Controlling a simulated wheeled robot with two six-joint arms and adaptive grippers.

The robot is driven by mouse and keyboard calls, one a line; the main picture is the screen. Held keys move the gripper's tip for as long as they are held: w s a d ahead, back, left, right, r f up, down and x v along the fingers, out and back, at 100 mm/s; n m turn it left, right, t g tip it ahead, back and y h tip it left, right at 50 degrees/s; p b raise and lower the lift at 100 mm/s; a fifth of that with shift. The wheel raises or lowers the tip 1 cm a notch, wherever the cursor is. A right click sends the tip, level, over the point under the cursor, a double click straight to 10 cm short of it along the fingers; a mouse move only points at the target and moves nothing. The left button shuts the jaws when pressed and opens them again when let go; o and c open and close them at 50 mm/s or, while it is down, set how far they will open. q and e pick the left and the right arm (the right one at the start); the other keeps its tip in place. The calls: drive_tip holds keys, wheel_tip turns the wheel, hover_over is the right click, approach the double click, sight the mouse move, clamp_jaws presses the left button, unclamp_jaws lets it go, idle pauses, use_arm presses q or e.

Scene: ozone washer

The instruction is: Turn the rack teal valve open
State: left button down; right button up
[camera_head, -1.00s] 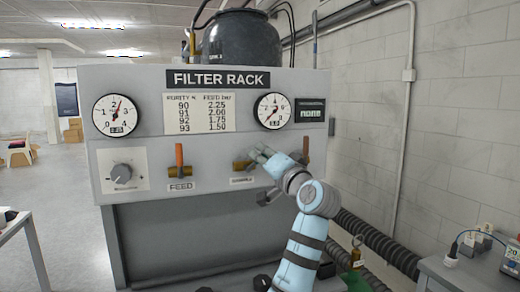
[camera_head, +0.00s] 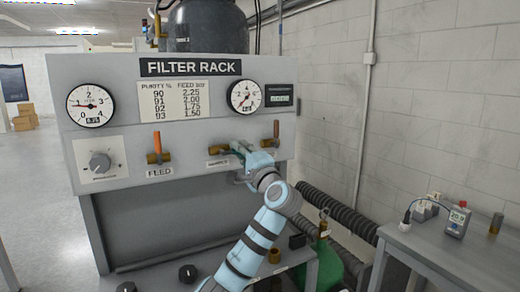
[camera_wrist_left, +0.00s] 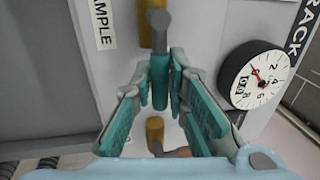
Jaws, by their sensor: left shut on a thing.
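The teal valve handle (camera_wrist_left: 161,88) shows in the left wrist view, between my left gripper's (camera_wrist_left: 161,76) fingers, which are shut on it. It hangs from a grey hub in front of a brass fitting (camera_wrist_left: 152,25) beside the SAMPLE label (camera_wrist_left: 101,20). The handle runs roughly sideways along the rack front, toward the valve at the right. In the head view my left gripper (camera_head: 239,149) is at the middle valve on the filter rack (camera_head: 110,185), and it hides most of the handle. My right gripper is not in view.
The orange-handled FEED valve (camera_head: 157,143) is to the left. Another valve with an upright orange-brown handle (camera_head: 276,130) is close at the right. Two gauges, left (camera_head: 90,105) and right (camera_head: 244,97), sit above. A grey table (camera_head: 455,250) stands at the right.

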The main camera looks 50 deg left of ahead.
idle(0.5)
use_arm(q)
drive_tip(key=c, duration=1.6)
unclamp_jaws()
drive_tip(key=shift+s+a, duration=0.1)
drive_tip(key=shift+o, duration=0.2)
drive_tip(key=shift+d+f, duration=0.15)
drive_tip(key=shift+d, duration=0.2)
drive_tip(key=v, duration=1.1)
drive_tip(key=shift+d, duration=0.2)
drive_tip(key=shift+s+a, duration=0.15)
